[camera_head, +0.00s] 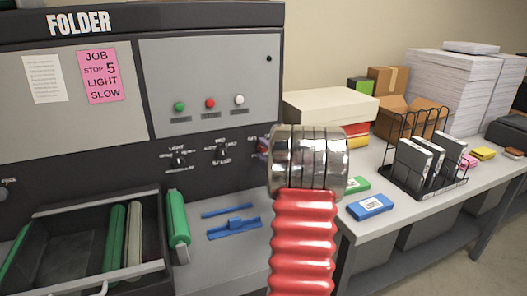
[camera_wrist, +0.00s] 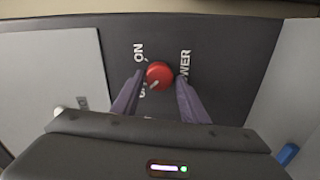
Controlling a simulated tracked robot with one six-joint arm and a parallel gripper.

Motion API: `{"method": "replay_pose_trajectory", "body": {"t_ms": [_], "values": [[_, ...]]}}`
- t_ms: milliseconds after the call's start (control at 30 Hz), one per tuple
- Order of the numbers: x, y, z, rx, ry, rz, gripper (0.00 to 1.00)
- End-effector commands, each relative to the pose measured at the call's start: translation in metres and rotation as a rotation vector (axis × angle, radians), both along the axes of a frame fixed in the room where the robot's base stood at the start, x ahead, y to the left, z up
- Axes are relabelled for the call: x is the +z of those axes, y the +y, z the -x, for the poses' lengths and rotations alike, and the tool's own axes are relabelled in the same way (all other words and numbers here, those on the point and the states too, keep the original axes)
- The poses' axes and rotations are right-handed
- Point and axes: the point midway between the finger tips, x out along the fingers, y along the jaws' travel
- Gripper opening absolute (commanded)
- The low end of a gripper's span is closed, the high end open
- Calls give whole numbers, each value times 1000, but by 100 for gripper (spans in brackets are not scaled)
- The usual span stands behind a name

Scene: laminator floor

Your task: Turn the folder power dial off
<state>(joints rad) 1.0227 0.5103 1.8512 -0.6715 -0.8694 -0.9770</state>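The power dial (camera_wrist: 159,75) is a round red knob on the dark folder panel (camera_wrist: 215,55), seen in the wrist view. A white mark on it points to the lower left of the picture, toward a label beginning with O that a finger partly hides. The ON label (camera_wrist: 139,52) is to its upper left, and a partly cut POWER label (camera_wrist: 185,64) is to its right. My gripper (camera_wrist: 160,77) is open, with one purple finger on each side of the dial. I cannot tell whether they touch it. In the head view my arm hides the dial.
In the head view, other dials (camera_head: 222,152) and green, red and white buttons (camera_head: 210,103) are on the folder (camera_head: 60,120). A green-roller drawer (camera_head: 142,272) stands open below. A side table (camera_head: 470,185) holds a wire rack (camera_head: 428,187), boxes and paper stacks.

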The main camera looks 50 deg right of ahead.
Motion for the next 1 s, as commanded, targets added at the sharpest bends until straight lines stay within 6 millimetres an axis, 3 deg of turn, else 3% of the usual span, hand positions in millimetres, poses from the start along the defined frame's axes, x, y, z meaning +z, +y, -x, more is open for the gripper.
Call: {"method": "replay_pose_trajectory", "body": {"t_ms": [167, 567, 1000], "values": [[0, -2, 2, -5, -1, -1, 51], [1, 0, 11, -10, -2, -2, 51], [4, 34, 67, -10, -2, -2, 51]]}}
